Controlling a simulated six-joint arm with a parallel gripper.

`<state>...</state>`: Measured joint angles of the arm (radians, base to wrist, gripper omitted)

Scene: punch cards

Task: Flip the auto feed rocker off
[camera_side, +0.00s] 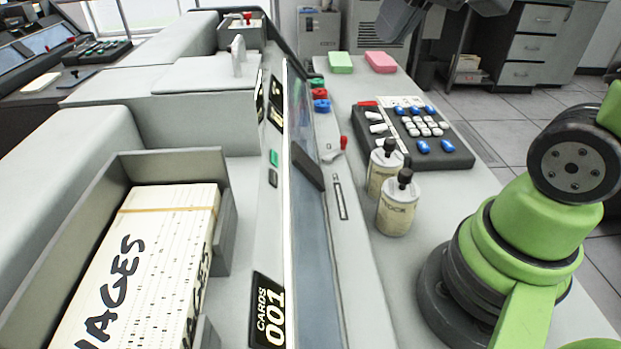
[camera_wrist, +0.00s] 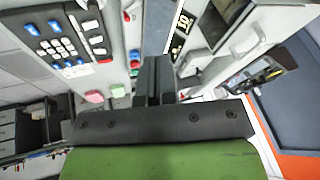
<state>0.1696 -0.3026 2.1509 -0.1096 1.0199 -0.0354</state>
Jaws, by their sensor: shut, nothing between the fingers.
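I cannot tell for sure which control is the auto feed rocker. In the side view a small green piece (camera_side: 274,158) and a dark piece (camera_side: 273,178) sit one above the other on the machine's front panel, below two black signs; no readable label marks them. In the wrist view my gripper (camera_wrist: 154,64) points toward the machine with its dark fingers together and nothing between them. The fingers hide part of the panel behind them. I cannot make out the fingertips in the side view, and contact with any control is not visible.
A card tray (camera_side: 130,167) holds a banded card stack (camera_side: 150,270). Two cream bottles with dark tops, the nearer one (camera_side: 397,207), stand on the desk beside a keypad (camera_side: 425,140). Green (camera_side: 340,62) and pink (camera_side: 381,62) blocks lie behind. A red-tipped lever (camera_side: 343,143) sticks up.

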